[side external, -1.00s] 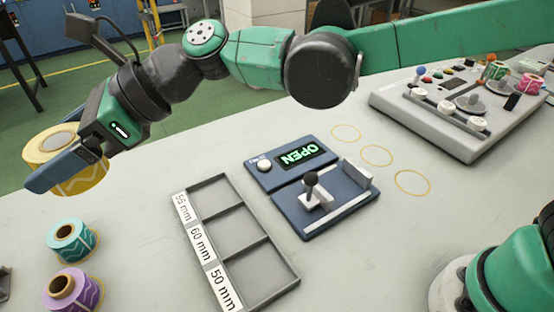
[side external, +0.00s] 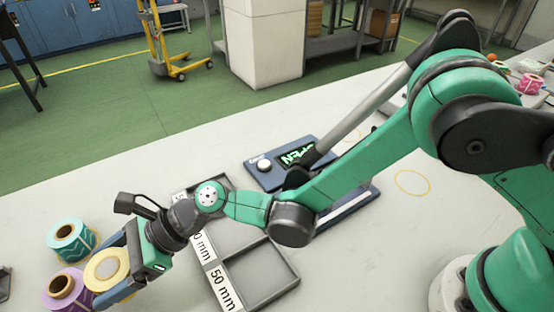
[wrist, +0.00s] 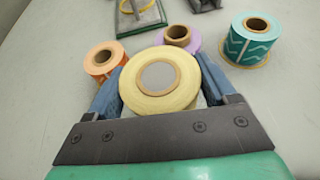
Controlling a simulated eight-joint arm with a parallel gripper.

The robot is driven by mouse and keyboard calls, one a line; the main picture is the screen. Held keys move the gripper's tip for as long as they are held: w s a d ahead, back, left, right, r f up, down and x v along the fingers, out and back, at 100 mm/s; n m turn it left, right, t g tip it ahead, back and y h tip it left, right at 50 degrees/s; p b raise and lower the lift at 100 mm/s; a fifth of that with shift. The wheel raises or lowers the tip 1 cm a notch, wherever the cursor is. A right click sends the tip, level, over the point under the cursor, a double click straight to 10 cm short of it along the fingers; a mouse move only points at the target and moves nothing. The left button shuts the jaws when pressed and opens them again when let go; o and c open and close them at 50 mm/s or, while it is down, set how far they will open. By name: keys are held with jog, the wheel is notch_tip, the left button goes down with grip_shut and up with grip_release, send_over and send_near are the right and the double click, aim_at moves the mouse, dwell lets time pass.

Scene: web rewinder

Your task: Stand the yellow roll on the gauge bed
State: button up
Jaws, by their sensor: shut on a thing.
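The yellow roll (side external: 106,270) is between the fingers of my gripper (side external: 118,272), at the lower left of the side view. In the wrist view the yellow roll (wrist: 160,83) is face-on with its cardboard core showing, and my gripper (wrist: 160,90) is shut on it from both sides. The gauge bed (side external: 350,205) is a blue plate in the middle of the table, partly hidden behind my arm. Its display unit (side external: 283,163) has a white button and a green lit screen.
A teal roll (side external: 70,240) and a purple roll (side external: 62,290) stand close beside the held roll. The wrist view also shows an orange roll (wrist: 105,60). A grey tray (side external: 262,280) with labelled compartments lies right of my gripper. A yellow ring mark (side external: 412,184) is on clear table.

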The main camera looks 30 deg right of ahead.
jog(key=shift+f, duration=1.85)
jog(key=o, duration=1.3)
jog(key=shift+f, duration=0.15)
